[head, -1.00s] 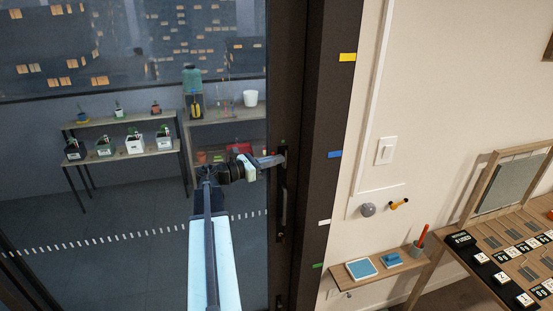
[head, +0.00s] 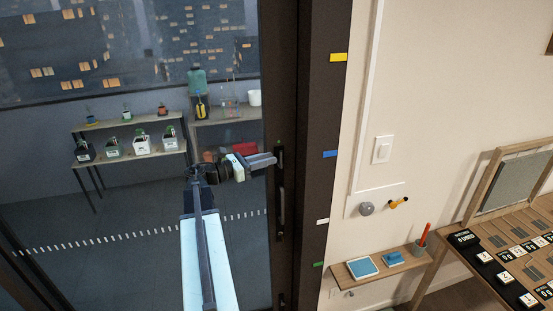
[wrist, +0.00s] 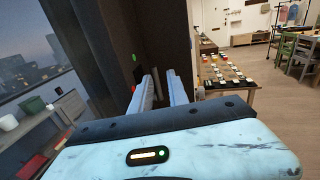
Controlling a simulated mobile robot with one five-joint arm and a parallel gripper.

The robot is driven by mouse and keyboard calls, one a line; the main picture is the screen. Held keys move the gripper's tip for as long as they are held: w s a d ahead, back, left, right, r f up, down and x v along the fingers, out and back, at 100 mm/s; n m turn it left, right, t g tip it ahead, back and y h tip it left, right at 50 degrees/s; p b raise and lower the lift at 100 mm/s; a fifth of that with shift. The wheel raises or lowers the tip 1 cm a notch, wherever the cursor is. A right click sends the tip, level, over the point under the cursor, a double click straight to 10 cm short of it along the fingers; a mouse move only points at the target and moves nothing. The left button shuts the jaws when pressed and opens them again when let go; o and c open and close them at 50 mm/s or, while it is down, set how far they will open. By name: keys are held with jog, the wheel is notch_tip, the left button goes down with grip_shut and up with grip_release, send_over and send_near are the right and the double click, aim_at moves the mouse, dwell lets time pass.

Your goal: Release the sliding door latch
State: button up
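The sliding door's dark frame (head: 284,90) carries a tall dark handle (head: 281,208), with a small green mark (head: 279,142) above it. The latch area beside my fingertips is dark and partly covered by my gripper (head: 271,160), so its position is unclear. My gripper reaches in from the left, level with the handle's upper end. In the wrist view my gripper (wrist: 161,80) has two pale blue fingers apart, with a dark upright part (wrist: 155,82) of the door fittings showing between them. I cannot tell whether they touch it. The green mark (wrist: 134,57) sits left of the fingers.
Behind the glass are shelves (head: 128,155) with potted plants. Right of the door are a wall switch (head: 382,149), a grey knob (head: 366,209) and a small wooden shelf (head: 350,281). A table (head: 530,225) with cards stands further right.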

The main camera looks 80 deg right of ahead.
jog(key=w, duration=0.1)
jog(key=w+a, duration=0.1)
jog(key=w, duration=0.1)
jog(key=w+p, duration=0.1)
jog(key=w, duration=0.1)
jog(key=shift+a+r, duration=0.1)
jog(key=shift+a, duration=0.15)
jog(key=v, duration=0.7)
jog(key=shift+a+r, duration=0.2)
jog(key=shift+a, duration=0.05)
jog(key=shift+f, duration=0.1)
